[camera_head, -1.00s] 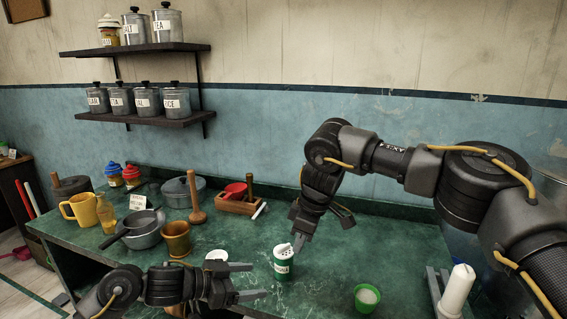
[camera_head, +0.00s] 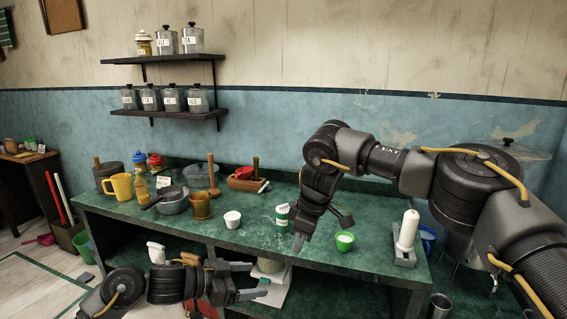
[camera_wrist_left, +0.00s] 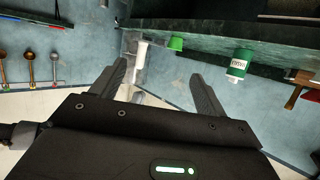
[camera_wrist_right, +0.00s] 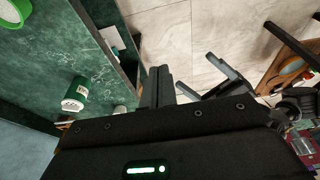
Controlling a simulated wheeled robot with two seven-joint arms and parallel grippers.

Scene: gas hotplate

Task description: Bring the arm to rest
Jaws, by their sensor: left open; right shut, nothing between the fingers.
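My right gripper (camera_head: 299,241) hangs from the bent right arm, pointing down by the front edge of the green bench (camera_head: 390,208). Its fingers are together and empty; in the right wrist view they (camera_wrist_right: 161,85) show against the bench's edge and the floor. My left gripper (camera_head: 260,281) is low, in front of the bench, pointing right with fingers apart and nothing between them. The left wrist view shows the same spread fingers (camera_wrist_left: 158,75). The left gripper (camera_wrist_right: 228,75) also shows in the right wrist view, apart from the right one.
On the bench are a green-and-white shaker (camera_head: 282,217), a white cup (camera_head: 232,219), a green cup (camera_head: 344,240) and a white candle-like cylinder (camera_head: 408,230). Pots and a yellow mug (camera_head: 120,186) stand at left. A lower shelf holds a spray bottle (camera_head: 156,252).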

